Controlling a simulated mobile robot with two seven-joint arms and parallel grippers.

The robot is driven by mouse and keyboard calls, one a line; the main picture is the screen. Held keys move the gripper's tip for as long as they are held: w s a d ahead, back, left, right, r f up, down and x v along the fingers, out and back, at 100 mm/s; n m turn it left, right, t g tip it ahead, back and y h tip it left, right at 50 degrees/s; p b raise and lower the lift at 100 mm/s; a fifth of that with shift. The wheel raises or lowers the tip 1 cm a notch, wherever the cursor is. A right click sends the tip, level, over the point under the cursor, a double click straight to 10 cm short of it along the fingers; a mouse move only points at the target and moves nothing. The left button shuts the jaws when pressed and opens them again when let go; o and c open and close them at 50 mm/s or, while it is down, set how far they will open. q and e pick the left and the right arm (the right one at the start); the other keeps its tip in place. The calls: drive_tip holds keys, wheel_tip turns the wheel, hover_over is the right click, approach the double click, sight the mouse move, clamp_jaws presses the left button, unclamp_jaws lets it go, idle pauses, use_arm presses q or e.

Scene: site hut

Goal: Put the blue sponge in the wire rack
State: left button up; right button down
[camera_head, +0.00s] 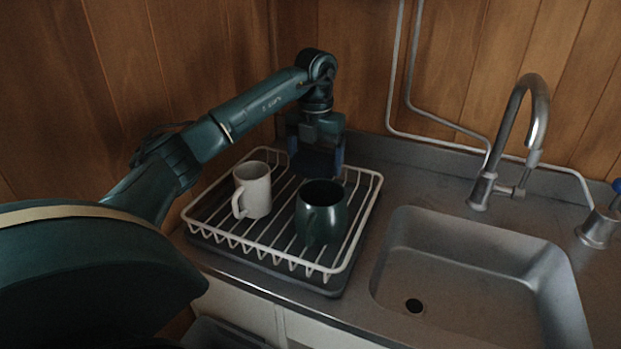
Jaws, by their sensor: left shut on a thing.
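The white wire rack (353,247) stands on the counter left of the sink. My left gripper (315,158) points down over the rack's back part, behind the dark green mug. It is shut on a dark blue thing, the blue sponge (313,163), which shows between and below the fingers. The green mug hides part of the space below, so I cannot tell whether the sponge touches the rack wires. My right gripper is not in view.
A white mug (253,190) and a dark green mug (321,215) stand in the rack. A steel sink (470,275) with a tall tap (530,120) lies to the right. The wood wall (350,60) is close behind.

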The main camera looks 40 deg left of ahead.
sight(315, 176)
use_arm(q)
drive_tip(key=shift+f, duration=2.25)
drive_tip(key=shift+f, duration=0.15)
drive_tip(key=o, duration=0.9)
wheel_tip(315, 176, up, 12)
drive_tip(key=shift+r+p, duration=0.2)
drive_tip(key=shift+p, duration=0.4)
